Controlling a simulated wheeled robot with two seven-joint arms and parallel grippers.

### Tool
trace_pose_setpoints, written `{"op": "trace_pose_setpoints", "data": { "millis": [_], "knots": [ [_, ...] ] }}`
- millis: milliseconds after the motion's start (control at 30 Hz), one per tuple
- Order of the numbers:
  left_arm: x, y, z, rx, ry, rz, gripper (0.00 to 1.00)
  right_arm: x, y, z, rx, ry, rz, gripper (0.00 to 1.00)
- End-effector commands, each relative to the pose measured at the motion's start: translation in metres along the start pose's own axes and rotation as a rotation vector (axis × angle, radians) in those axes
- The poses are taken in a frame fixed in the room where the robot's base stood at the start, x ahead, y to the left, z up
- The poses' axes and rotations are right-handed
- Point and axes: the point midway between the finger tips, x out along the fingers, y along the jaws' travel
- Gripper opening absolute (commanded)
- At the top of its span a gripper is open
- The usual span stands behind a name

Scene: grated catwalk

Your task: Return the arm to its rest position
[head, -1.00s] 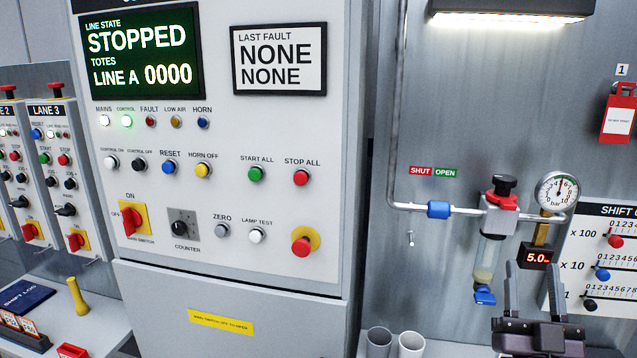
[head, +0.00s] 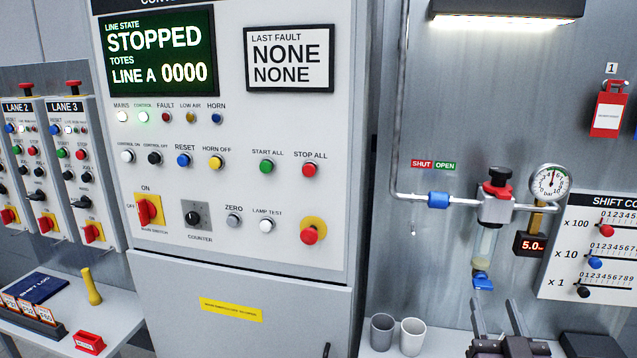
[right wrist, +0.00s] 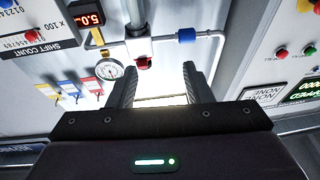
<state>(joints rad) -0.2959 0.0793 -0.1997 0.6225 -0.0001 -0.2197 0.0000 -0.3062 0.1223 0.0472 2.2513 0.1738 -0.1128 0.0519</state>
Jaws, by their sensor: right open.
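My right gripper (head: 497,318) shows at the bottom right of the head view, low in front of the grey wall panel. Its two dark fingers point up and stand apart with nothing between them. In the right wrist view the gripper (right wrist: 158,88) also has its fingers spread and empty. The air regulator (head: 495,205) with its black and red knob is above the gripper and apart from it. My left gripper is not in view.
A control cabinet (head: 230,190) fills the middle, its screen reading STOPPED. Two cups (head: 412,337) stand on a ledge left of my right gripper. A gauge (head: 550,184) and a shift count board (head: 600,245) are at right. A left shelf (head: 125,318) holds a red box (head: 89,342).

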Motion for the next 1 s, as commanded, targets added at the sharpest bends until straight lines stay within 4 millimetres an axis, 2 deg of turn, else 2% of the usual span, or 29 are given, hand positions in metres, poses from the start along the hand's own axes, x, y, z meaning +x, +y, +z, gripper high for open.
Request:
{"op": "trace_pose_setpoints", "data": {
  "millis": [167, 267, 300, 400, 600, 900, 1000],
  "knots": [
    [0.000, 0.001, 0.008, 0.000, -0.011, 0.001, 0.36, -0.027, -0.024, 0.055, -0.004, -0.315, -0.059, 0.45],
    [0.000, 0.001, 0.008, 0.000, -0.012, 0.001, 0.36, -0.062, -0.041, 0.094, -0.020, -0.569, -0.109, 0.45],
    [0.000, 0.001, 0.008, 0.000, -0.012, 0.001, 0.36, -0.079, -0.048, 0.107, -0.030, -0.671, -0.130, 0.45],
    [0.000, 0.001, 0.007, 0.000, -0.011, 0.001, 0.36, -0.119, -0.058, 0.132, -0.057, -0.887, -0.174, 0.45],
    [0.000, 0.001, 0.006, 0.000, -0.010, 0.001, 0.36, -0.186, -0.068, 0.153, -0.109, -1.192, -0.237, 0.45],
    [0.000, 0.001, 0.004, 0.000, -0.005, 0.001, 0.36, -0.265, -0.069, 0.156, -0.186, -1.523, -0.307, 0.45],
    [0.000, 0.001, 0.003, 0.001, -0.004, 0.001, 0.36, -0.266, -0.071, 0.186, -0.189, -1.538, -0.307, 0.45]
  ]
}}
